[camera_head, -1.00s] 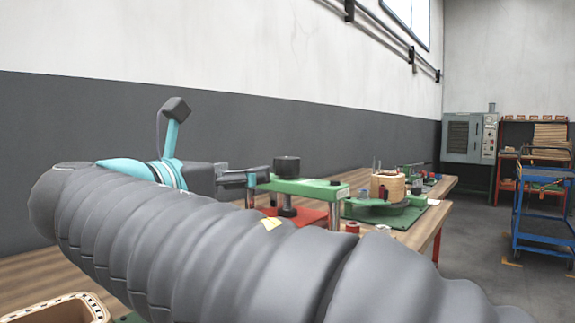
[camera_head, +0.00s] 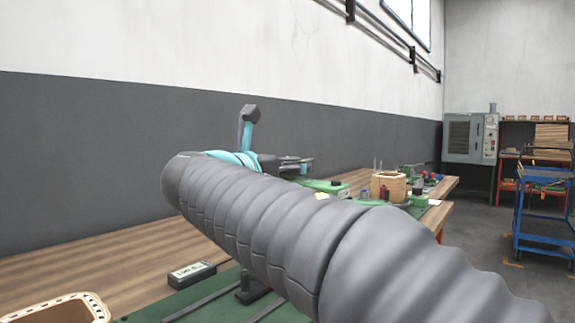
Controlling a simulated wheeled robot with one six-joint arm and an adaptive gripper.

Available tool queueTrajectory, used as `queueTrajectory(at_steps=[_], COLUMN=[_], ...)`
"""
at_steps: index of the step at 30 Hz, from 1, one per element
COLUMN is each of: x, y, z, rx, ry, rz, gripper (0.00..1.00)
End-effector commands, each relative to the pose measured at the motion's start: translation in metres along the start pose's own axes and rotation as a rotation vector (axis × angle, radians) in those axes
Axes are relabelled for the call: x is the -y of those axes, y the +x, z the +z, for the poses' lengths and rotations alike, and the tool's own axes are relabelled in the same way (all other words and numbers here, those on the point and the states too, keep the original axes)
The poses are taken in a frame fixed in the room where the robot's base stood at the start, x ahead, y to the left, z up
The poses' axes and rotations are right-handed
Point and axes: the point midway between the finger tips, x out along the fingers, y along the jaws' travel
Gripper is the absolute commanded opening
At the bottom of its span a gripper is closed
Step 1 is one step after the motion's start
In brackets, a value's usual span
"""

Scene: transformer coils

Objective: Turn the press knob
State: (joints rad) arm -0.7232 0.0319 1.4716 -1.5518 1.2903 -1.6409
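The press shows in the head view as a green top bar (camera_head: 326,185) on the wooden bench, with a small black cap at its right end. My grey sleeved arm covers the press's lower parts and left side. My gripper (camera_head: 298,163) is a small dark shape just above the left end of the green bar, where the black press knob stood in view before. The knob cannot be made out apart from the gripper. I cannot tell whether the fingers touch it or how far they are open.
A wound coil (camera_head: 388,187) stands right of the press. A small display device (camera_head: 192,272) and a brown basket (camera_head: 57,309) are at the near left. A blue cart (camera_head: 545,215) stands on the floor at the right.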

Motion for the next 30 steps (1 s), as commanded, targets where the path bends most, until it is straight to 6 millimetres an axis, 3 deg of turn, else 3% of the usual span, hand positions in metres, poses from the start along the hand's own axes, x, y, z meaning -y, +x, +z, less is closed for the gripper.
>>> queueTrajectory(at_steps=[8, 15, 30], x=[0.0000, 0.0000, 0.0022], y=[0.0008, 0.0006, 0.0005], z=[0.0001, 0.0001, 0.0010], rx=[0.000, 0.000, 0.000], ry=[0.000, 0.000, 0.002], rz=[0.000, 0.000, 0.122], gripper=[0.76, 0.18, 0.17])
